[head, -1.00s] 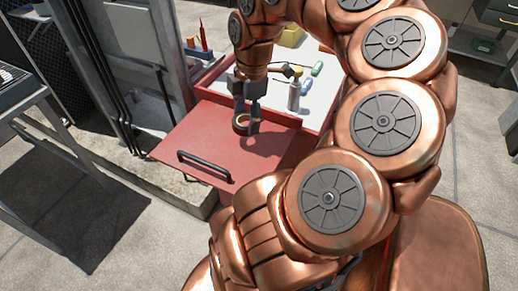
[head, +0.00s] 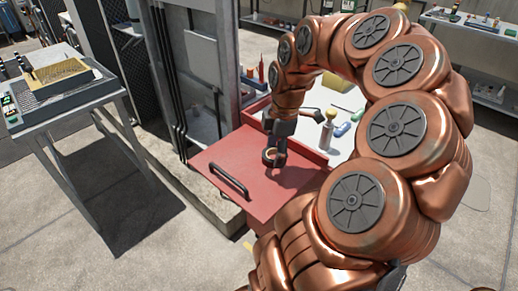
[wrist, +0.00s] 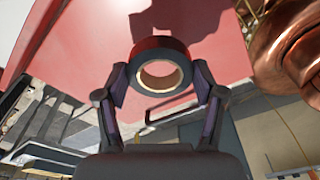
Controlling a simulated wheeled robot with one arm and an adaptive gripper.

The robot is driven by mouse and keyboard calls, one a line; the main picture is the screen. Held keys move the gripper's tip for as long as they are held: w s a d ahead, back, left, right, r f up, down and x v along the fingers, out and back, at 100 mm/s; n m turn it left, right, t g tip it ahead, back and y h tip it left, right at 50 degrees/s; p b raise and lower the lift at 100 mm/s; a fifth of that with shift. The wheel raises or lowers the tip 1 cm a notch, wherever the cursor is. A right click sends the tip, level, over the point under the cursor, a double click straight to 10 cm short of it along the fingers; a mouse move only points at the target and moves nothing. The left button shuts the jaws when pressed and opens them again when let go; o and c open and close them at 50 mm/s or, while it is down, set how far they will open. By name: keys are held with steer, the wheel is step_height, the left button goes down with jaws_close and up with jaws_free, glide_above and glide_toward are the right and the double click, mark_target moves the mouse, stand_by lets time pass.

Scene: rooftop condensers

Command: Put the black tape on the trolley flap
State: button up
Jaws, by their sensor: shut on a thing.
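The black tape (head: 267,159) is a roll with a tan inner core. My gripper (head: 275,155) is shut on it, just over the red trolley flap (head: 232,153). In the wrist view the tape (wrist: 160,48) sits between the two fingertips (wrist: 160,82), with its open hole facing the camera. The flap (wrist: 85,40) fills the upper background there. A dark shadow lies on the flap beside the tape, and they look apart; the exact gap is hard to tell. The flap is lowered flat and has a black handle (head: 229,181) near its outer edge.
The trolley's white top (head: 308,128) behind the flap holds a cream bottle (head: 327,131), small green and blue items and a yellow block. A grey cabinet frame (head: 195,80) stands close at the left. A metal side table (head: 95,105) is farther left. The flap's surface looks bare.

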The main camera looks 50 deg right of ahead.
steer(key=p, duration=0.1)
glide_above(256, 161)
steer(key=shift+s+d+f, duration=0.15)
steer(key=shift+s+f, duration=0.05)
steer(key=shift+s, duration=0.1)
step_height(256, 161, down, 3)
steer(key=shift+f+p, duration=0.2)
steer(key=shift+p, duration=0.25)
steer(key=shift+w+f, duration=0.1)
steer(key=shift+f, duration=0.05)
steer(key=shift+f, duration=0.2)
steer(key=o, duration=1.1)
steer(key=shift+r, duration=0.1)
steer(key=shift+o, duration=0.2)
step_height(256, 161, up, 12)
steer(key=d+b, duration=0.1)
steer(key=shift+s+r, duration=0.15)
steer(key=shift+s, duration=0.3)
